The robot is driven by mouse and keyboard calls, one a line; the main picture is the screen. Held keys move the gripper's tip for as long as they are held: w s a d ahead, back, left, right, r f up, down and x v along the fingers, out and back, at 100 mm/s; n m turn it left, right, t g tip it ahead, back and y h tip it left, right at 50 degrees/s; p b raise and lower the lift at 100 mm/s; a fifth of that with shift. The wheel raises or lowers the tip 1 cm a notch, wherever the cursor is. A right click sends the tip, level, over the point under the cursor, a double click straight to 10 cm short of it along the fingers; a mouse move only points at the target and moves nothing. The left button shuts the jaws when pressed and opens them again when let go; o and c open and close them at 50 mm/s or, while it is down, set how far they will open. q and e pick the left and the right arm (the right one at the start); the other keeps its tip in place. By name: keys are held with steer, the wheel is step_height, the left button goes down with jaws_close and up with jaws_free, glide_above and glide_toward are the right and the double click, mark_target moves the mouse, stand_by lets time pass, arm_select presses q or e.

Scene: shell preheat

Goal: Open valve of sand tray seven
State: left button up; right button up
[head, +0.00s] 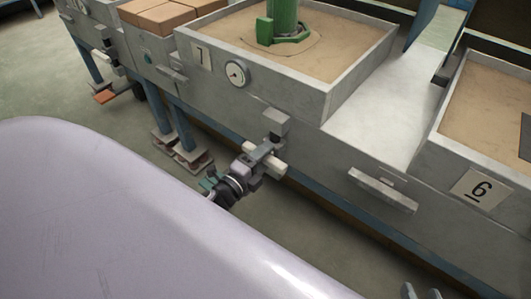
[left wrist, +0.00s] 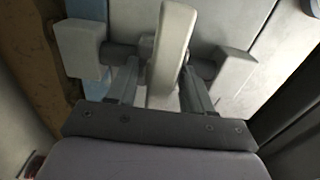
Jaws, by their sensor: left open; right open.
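Sand tray seven (head: 300,88) is a grey metal box of sand with a "7" plate (head: 201,54) and a round gauge (head: 237,73) on its front. Below its front edge is a valve block (head: 276,122) with a pale handle. My left gripper (head: 262,154) is at this valve. In the left wrist view, the pale valve lever (left wrist: 172,50) stands between the two fingers of my left gripper (left wrist: 162,85), which are open around it. Firm contact cannot be told. My right gripper (head: 424,292) shows only its tips at the bottom edge, open and apart from everything.
Tray six, with its "6" plate (head: 480,190), stands to the right, with a grey handle (head: 383,190) on the front left of it. A green object (head: 283,25) stands in tray seven's sand. Bricks (head: 165,14) lie on the left. Bare floor (head: 330,235) shows before the bench.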

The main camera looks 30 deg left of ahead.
arm_select(q)
jaws_close()
